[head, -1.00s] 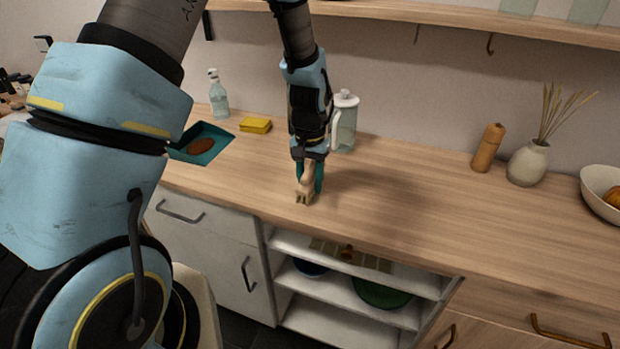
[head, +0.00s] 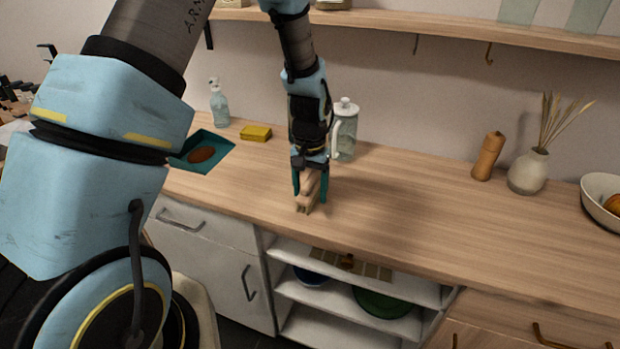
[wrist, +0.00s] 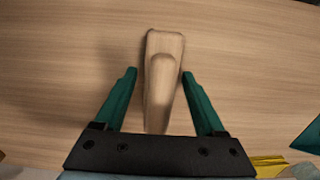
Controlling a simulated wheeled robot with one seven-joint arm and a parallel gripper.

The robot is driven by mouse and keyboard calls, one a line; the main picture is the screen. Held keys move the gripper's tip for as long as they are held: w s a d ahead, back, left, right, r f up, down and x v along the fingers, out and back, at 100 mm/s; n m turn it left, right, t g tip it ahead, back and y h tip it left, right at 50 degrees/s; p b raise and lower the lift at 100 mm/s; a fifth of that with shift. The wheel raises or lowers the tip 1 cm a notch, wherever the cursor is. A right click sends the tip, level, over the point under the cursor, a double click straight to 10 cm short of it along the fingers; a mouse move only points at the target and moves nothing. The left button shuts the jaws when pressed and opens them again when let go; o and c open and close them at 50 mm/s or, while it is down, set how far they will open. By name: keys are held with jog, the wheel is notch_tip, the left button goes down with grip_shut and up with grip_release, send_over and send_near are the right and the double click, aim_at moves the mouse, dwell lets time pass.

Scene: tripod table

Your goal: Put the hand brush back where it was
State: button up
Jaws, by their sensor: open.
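The hand brush (head: 306,189), with a pale wooden body, rests on the wooden counter near its front edge. In the wrist view the hand brush (wrist: 163,95) points away from me between the fingers, its wide end farthest. My gripper (head: 309,197) is pointing down at it and is open, one teal finger on each side. In the wrist view my gripper (wrist: 159,74) shows a gap between each finger and the brush. The brush's underside is hidden.
A clear jug (head: 345,133) with a white lid stands close behind my gripper. The counter (head: 410,205) is clear to the right, up to a pepper mill (head: 488,157).

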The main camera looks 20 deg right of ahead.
aim_at(310, 179)
notch_tip(310, 179, up, 12)
jog(key=b, duration=0.3)
jog(key=s+a+n+t, duration=0.1)
jog(key=s+a+n, duration=0.2)
jog(key=a, duration=2.6)
jog(key=n, duration=0.4)
jog(key=shift+s+a+t, duration=0.2)
jog(key=shift+a+t, duration=0.1)
jog(key=shift+r, duration=0.1)
